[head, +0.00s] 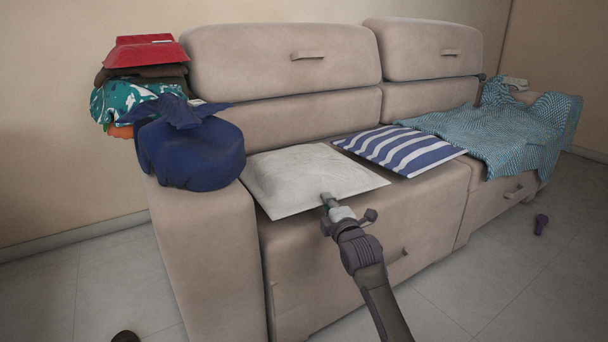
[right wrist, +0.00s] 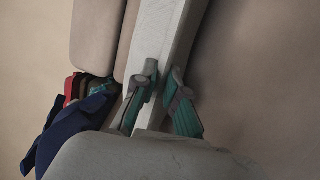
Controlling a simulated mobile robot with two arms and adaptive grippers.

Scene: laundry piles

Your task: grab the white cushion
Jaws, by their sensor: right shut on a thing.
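The white cushion (head: 305,176) lies on the left seat of the sofa, roughly flat. My right gripper (head: 328,200) reaches in from the front and is shut on the cushion's front edge. In the right wrist view the gripper (right wrist: 164,76) has a green-padded finger on each side of the pale cushion (right wrist: 165,38), whose edge runs between them. The exact contact at the fingertips is small in the head view. My left gripper is not in view.
A blue-and-white striped cushion (head: 400,149) lies just right of the white one. A teal patterned blanket (head: 510,134) covers the sofa's right end. Folded clothes (head: 146,62) and a dark blue bundle (head: 190,152) sit on the left armrest. A small purple object (head: 541,224) is on the floor.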

